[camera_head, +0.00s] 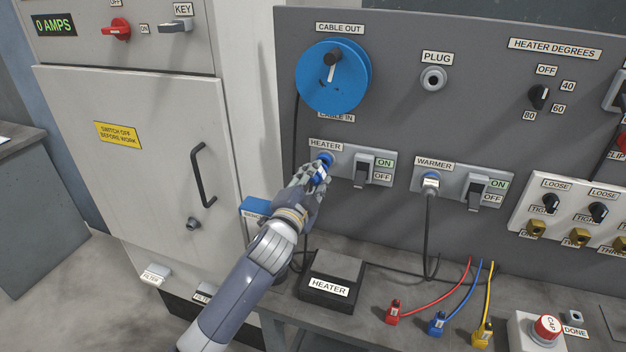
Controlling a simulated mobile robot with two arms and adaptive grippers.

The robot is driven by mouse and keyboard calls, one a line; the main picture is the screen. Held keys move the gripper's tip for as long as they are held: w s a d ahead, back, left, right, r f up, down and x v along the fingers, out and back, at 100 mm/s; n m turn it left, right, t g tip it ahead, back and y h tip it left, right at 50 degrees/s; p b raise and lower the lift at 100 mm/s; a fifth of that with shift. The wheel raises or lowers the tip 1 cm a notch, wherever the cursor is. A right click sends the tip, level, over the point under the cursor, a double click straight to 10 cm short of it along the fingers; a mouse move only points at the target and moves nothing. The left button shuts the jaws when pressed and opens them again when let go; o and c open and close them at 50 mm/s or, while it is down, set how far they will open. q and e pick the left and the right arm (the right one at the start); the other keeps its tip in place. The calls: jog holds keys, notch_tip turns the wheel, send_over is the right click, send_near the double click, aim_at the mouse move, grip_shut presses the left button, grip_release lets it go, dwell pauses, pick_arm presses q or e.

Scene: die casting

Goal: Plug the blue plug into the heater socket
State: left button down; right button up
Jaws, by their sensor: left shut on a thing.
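The heater socket sits on a grey plate (346,175) under the HEATER label (325,146), left of an ON/OFF switch (364,168). My left gripper (320,168) is right at this socket, shut on the blue plug (325,158). Only a little blue of the plug shows between the fingers and the plate; the socket opening is hidden. I cannot tell how deep the plug sits in it. My right gripper is not in view.
A blue cable reel (333,77) is above the gripper. The WARMER socket holds a plug (430,182) to the right. A black HEATER box (331,283) and red, blue and yellow cables (439,324) lie on the bench below. A cabinet with a handle (201,175) stands left.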

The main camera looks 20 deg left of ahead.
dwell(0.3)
pick_arm(q)
jog(key=shift+p, duration=0.4)
dwell(0.6)
dwell(0.5)
jog(key=shift+w, duration=1.4)
jog(key=c, duration=1.2)
grip_release()
jog(key=shift+o, duration=0.2)
